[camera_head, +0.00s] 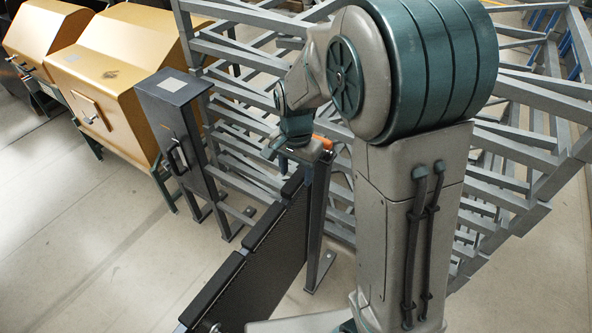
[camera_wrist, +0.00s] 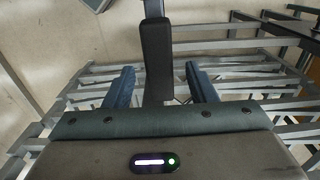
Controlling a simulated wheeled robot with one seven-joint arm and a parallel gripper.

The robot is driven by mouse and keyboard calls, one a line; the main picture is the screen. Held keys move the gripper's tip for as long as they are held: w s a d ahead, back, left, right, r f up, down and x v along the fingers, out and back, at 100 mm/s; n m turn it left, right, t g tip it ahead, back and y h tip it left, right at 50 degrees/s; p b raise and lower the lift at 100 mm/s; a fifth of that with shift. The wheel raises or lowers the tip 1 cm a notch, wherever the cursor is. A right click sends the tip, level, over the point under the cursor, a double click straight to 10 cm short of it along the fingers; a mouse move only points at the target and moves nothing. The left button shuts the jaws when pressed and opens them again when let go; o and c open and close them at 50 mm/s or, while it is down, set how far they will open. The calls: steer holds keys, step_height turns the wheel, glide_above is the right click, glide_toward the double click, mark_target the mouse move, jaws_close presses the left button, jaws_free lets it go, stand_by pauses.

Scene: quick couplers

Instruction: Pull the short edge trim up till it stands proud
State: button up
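The short edge trim (camera_head: 292,184) is a dark strip on the top edge of a black upright panel (camera_head: 275,262), at the panel's far end in the head view. My gripper (camera_head: 293,161) is over that end, pointing down, and hides part of it. In the wrist view a dark padded strip, seemingly the short trim (camera_wrist: 156,55), runs between the two blue fingers of my gripper (camera_wrist: 162,85). The fingers are open, one on each side, with a visible gap to the strip. I cannot tell their exact height against it.
Longer dark trims (camera_head: 213,290) continue along the panel's top towards me. A grey post (camera_head: 318,210) stands at the panel's far end. A dark grey cabinet (camera_head: 172,125) with a handle and yellow machines (camera_head: 120,75) stand left. Grey racks (camera_head: 245,150) fill the back. Floor at left is clear.

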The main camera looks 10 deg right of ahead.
mark_target(297, 179)
step_height(297, 179, up, 14)
steer(key=shift+b, duration=0.4)
steer(key=shift+s+d+f, duration=0.1)
stand_by(0.4)
steer(key=s+d+f+n+t, duration=0.1)
steer(key=s+d+f+n, duration=0.1)
steer(key=s, duration=0.6)
steer(key=s+d+f+n+t, duration=0.2)
steer(key=s+d+n, duration=0.3)
steer(key=s, duration=0.4)
steer(key=shift+f+n, duration=0.3)
steer(key=shift+n, duration=0.3)
steer(key=shift+s, duration=0.1)
stand_by(0.6)
